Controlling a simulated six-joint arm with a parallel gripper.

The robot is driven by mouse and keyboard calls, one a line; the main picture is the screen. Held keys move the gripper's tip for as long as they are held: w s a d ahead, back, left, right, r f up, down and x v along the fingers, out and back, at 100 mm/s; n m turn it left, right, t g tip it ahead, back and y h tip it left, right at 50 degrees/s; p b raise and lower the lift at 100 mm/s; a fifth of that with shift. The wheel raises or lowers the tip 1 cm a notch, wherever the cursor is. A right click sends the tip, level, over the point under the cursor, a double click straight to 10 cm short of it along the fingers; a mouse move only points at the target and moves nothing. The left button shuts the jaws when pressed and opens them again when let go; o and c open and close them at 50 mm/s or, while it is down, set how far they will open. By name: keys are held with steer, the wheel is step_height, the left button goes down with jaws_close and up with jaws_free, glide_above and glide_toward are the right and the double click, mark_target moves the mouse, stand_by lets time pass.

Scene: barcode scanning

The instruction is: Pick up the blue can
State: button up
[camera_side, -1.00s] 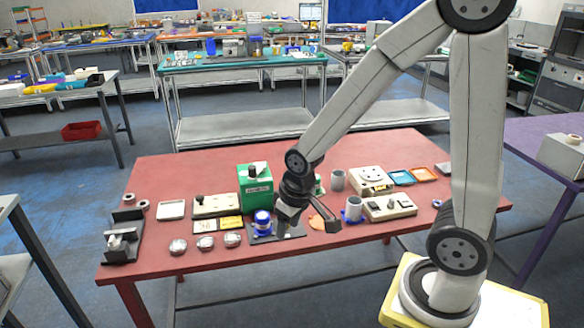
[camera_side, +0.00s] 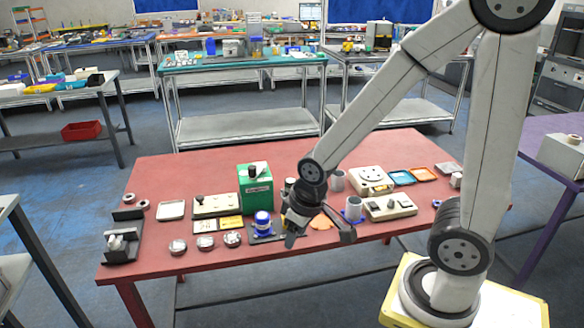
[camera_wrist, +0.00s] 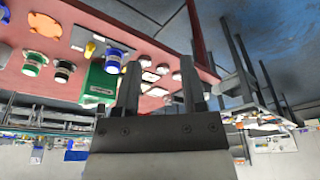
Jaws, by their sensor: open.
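The blue can (camera_side: 263,221), with a pale band, stands upright on a dark plate in front of the green box in the side view. In the wrist view the blue can (camera_wrist: 117,58) shows left of my fingers, beside the green box. My gripper (camera_side: 318,236) is open, to the right of the can and apart from it. In the wrist view my gripper (camera_wrist: 160,66) has two dark fingers spread with nothing held between them.
The green box (camera_side: 255,187) stands just behind the can. Several round silver pieces (camera_side: 204,242) lie to its left. A flat orange piece (camera_side: 323,222) and a control box (camera_side: 389,207) lie to the right. The table's front edge is close by.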

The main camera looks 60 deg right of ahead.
steer(key=shift+o, duration=0.2)
steer(key=o, duration=0.6)
steer(key=m+g, duration=0.3)
steer(key=m, duration=1.3)
glide_above(263, 216)
steer(key=f, duration=1)
steer(key=shift+s+a, duration=0.15)
steer(key=shift+a, duration=0.1)
steer(key=shift+d+f+m, duration=0.3)
steer(key=shift+m, duration=0.1)
steer(key=shift+f, duration=0.1)
